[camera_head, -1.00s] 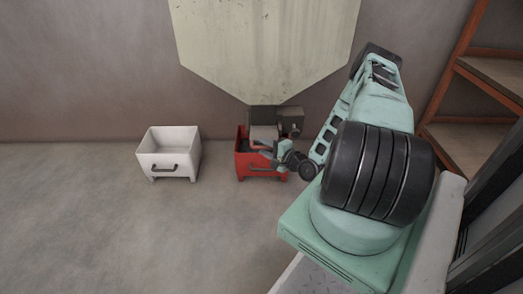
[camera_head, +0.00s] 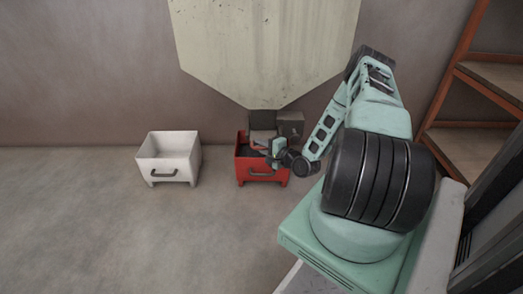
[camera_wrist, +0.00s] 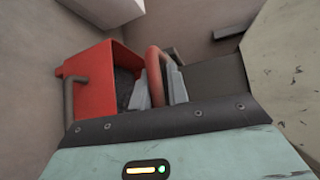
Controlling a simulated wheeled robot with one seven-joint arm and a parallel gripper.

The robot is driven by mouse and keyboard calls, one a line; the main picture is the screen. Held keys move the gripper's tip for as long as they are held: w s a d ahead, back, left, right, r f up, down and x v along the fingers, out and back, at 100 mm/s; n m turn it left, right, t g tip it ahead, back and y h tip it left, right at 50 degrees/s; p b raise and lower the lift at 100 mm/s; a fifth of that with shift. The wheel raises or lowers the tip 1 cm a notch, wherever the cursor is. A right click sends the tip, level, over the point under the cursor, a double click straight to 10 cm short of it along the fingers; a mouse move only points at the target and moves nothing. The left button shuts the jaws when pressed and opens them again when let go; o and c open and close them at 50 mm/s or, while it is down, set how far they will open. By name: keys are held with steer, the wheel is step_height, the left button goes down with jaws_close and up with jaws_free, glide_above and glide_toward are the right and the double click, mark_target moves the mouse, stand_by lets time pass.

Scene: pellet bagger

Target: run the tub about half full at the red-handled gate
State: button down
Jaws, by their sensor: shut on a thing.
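The red tub (camera_head: 262,168) stands on the floor under the pale hopper (camera_head: 265,50), with its dark handle facing me. The grey gate spout (camera_head: 263,120) hangs above the tub's back part. In the wrist view my gripper (camera_wrist: 160,92) is shut on the red handle (camera_wrist: 154,65) of the gate, which passes between the grey fingers. The red tub (camera_wrist: 90,88) shows to the left there, with something dark grey inside; its level cannot be told. In the head view my gripper (camera_head: 275,150) hides part of the tub's opening and the handle.
A white tub (camera_head: 168,160), seemingly empty, stands on the floor to the left. An orange-framed shelf rack (camera_head: 468,90) is at the right. The floor at the front left is clear, and a wall runs behind the hopper.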

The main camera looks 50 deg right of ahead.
mark_target(262, 138)
steer(key=shift+w+d+f, duration=0.1)
steer(key=shift+w+d, duration=0.5)
steer(key=shift+d, duration=0.2)
steer(key=shift+w+d+f, duration=0.1)
steer(key=shift+w+d, duration=0.5)
steer(key=shift+d, duration=0.15)
steer(key=c, duration=1.5)
jaws_free()
steer(key=shift+o, duration=0.2)
steer(key=shift+w, duration=0.1)
steer(key=shift+s+r, duration=0.15)
steer(key=shift+s, duration=0.15)
steer(key=s+a+r+p, duration=0.1)
steer(key=s+p, duration=0.5)
steer(key=s, duration=1)
steer(key=shift+s+r, duration=0.3)
steer(key=shift+r, duration=0.4)
